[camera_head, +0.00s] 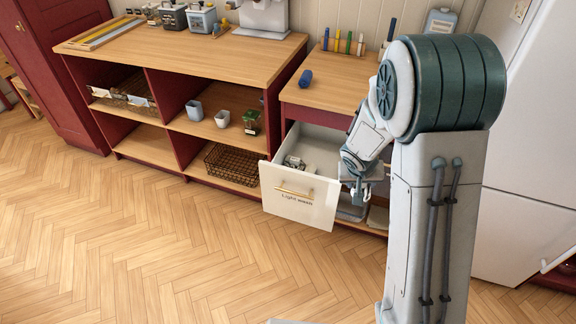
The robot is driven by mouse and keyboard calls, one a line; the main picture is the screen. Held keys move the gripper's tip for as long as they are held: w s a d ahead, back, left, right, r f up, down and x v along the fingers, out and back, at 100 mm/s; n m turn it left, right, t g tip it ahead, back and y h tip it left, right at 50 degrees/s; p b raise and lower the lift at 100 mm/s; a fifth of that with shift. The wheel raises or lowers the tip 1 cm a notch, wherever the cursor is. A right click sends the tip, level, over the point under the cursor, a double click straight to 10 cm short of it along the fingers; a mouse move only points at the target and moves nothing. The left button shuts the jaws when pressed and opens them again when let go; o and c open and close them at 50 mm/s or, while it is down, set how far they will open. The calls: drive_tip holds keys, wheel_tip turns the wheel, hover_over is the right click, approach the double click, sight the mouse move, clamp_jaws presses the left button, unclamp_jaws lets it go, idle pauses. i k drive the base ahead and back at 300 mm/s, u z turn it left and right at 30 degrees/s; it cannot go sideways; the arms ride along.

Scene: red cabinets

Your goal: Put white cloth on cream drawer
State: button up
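The cream drawer (280,203) is pulled open below the right-hand wooden counter. Its front has a brass handle and small dark lettering. Small pale and dark items lie inside the drawer, including a small whitish thing (311,168); I cannot tell whether it is the white cloth. No white cloth can be made out with certainty elsewhere. My gripper (359,197) points down just right of the drawer front, near its right edge. It is small in view, and I cannot tell whether it is open or shut or holds anything. My arm hides part of the counter and cabinet behind it.
A blue roll (305,78) lies on the right counter (330,95), with several upright bottles or markers behind. Left are red open shelves with cups (222,118) and a wire basket (230,165). A white fridge (530,150) stands right. The wooden floor (130,235) is clear.

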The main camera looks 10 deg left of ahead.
sight(329, 167)
drive_tip(key=u, duration=0.3)
drive_tip(key=i, duration=0.9)
drive_tip(key=z, duration=0.4)
